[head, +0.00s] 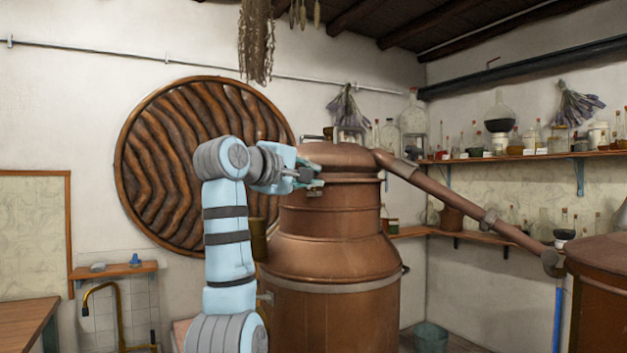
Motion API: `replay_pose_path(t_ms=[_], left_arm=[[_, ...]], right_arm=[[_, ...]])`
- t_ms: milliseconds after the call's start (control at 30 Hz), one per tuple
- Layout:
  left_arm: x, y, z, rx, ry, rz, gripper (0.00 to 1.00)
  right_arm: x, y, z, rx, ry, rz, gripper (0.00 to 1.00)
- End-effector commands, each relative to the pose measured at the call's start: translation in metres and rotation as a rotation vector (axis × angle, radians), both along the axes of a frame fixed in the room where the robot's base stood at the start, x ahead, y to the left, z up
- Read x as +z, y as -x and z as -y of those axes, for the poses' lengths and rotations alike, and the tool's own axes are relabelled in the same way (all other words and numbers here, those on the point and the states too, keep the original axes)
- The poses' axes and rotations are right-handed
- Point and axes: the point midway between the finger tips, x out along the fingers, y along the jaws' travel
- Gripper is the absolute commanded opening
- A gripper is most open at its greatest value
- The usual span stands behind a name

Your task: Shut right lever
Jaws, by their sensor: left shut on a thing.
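The copper still (330,230) stands in the middle, with its domed lid (345,155) resting on the neck. My left gripper (311,180) is at the left side of the neck, just below the lid's rim. It is shut on a small lever there, which the fingers mostly hide. I cannot tell the lever's exact angle. My right gripper is not in view.
A copper pipe (455,205) slopes from the lid down to a second copper vessel (600,275) at the right. A wooden table (25,320) stands at the lower left.

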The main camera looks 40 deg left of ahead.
Motion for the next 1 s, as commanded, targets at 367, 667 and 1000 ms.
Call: replay_pose_path(t_ms=[367, 667, 1000], left_arm=[[-0.0007, 0.001, -0.0028, -0.081, 0.001, -0.004, 0.0], [-0.0006, 0.0007, -0.0023, -0.083, 0.001, -0.003, 0.0], [-0.0002, 0.0006, -0.0022, -0.083, 0.0, -0.002, 0.33]], right_arm=[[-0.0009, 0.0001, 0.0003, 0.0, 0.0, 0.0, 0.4], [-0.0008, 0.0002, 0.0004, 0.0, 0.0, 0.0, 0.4], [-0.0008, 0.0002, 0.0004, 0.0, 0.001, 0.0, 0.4]])
